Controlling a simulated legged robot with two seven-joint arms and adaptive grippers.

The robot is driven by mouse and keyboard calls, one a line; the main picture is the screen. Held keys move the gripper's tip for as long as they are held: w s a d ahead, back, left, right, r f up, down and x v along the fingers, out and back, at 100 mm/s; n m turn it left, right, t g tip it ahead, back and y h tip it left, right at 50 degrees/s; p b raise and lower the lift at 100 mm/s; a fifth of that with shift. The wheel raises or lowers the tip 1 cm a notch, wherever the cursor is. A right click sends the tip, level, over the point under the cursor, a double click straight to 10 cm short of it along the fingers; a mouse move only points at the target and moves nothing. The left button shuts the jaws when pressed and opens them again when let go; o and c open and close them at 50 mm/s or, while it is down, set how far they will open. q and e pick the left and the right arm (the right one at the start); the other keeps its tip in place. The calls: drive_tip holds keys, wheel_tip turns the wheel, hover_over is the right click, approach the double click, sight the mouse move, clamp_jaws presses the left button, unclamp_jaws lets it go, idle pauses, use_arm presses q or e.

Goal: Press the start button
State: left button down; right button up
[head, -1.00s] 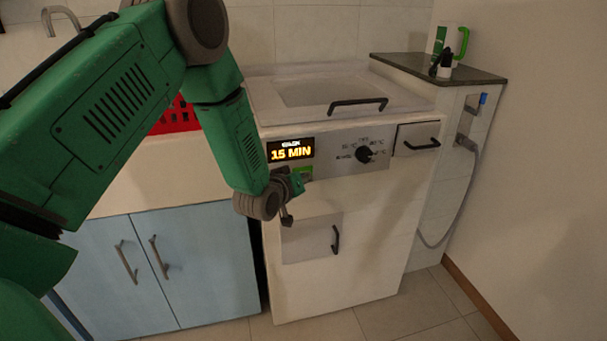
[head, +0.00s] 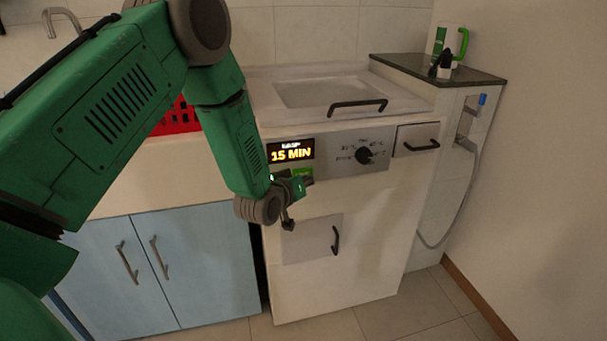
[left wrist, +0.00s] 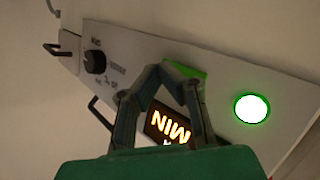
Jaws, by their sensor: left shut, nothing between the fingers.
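The washing machine's front panel has a lit display (head: 291,151) reading 15 MIN. I cannot tell whether the fingertips touch the panel. My right gripper is not in view.
A black knob (head: 365,155) and a drawer (head: 417,140) with a black handle are right of the display. A blue cabinet (head: 200,262) stands at left. A red basket (head: 176,119) is behind my left arm. A dark shelf (head: 438,68) holds bottles.

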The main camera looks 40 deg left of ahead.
use_arm(q)
drive_tip(key=shift+s+d, duration=0.1)
drive_tip(key=s+d+p, duration=0.1)
drive_tip(key=s+d, duration=0.2)
drive_tip(key=shift+s+d, duration=0.1)
drive_tip(key=shift+d, duration=0.25)
idle(0.3)
idle(0.7)
